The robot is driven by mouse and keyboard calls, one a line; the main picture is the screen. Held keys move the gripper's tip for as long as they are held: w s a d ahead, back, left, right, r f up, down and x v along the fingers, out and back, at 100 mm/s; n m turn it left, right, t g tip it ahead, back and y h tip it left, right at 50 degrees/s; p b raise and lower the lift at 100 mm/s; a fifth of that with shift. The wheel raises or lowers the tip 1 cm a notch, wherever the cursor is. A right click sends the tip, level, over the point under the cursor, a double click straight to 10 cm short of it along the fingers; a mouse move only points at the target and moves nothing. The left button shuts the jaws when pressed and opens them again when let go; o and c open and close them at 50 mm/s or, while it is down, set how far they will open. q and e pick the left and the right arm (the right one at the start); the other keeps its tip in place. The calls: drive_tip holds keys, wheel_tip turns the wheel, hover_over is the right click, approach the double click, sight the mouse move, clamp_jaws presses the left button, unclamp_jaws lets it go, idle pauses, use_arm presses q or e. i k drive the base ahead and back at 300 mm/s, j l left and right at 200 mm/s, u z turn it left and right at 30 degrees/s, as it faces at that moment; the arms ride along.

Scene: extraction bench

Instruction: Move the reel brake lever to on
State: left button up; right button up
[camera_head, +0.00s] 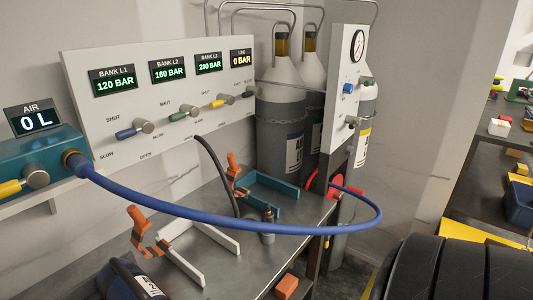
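A red reel (312,186) sits low behind the bench's right end, partly hidden by the dark upright post. A thin red bar (348,190) reaches out from it to the right; it may be the brake lever, but it is too small to tell its setting. A blue hose (230,227) sweeps from the teal air unit at the left across the bench and curls around in front of the reel area. No gripper shows in this view, so neither is near the reel here.
The gauge panel (347,85) stands above the reel, with gas cylinders (283,120) behind. A large black rounded body (460,270) fills the lower right. Dark shelves (484,190) stand at right.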

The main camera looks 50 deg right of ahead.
sight(328, 238)
drive_tip(key=z, duration=2.25)
drive_tip(key=i+l, duration=0.25)
drive_tip(key=l, duration=0.15)
drive_tip(key=i+l, duration=0.55)
drive_tip(key=l, duration=0.2)
drive_tip(key=u, duration=0.05)
